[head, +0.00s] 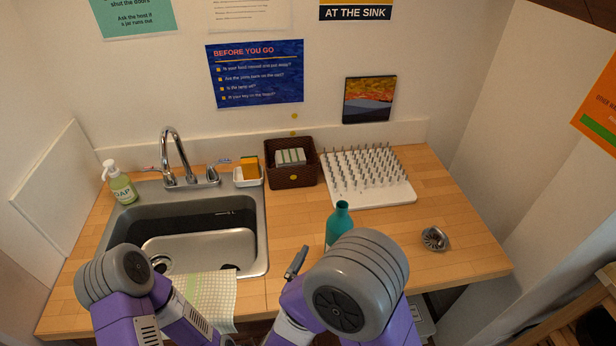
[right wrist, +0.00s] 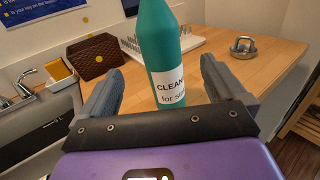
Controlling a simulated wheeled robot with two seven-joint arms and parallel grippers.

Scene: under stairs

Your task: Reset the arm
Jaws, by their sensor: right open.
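My right gripper (right wrist: 161,68) is open with its two grey fingers apart. In the right wrist view a teal bottle (right wrist: 161,45) with a white label shows in the gap between the fingers, with none visibly touching it; its depth relative to the fingertips is unclear. In the head view the bottle (head: 340,216) stands upright on the counter, its lower part hidden behind my right arm (head: 358,285). One right finger shows left of the bottle. My left arm (head: 120,275) is folded at the lower left; its gripper fingers cannot be seen.
The wooden counter (head: 450,206) holds a sink (head: 258,240), soap bottle (head: 121,185), sponge dish (head: 248,180), brown basket (head: 293,178), white pegged rack (head: 385,196) and small metal object (head: 434,238). A checked towel (head: 212,297) hangs at the front edge. Counter right of the bottle is mostly clear.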

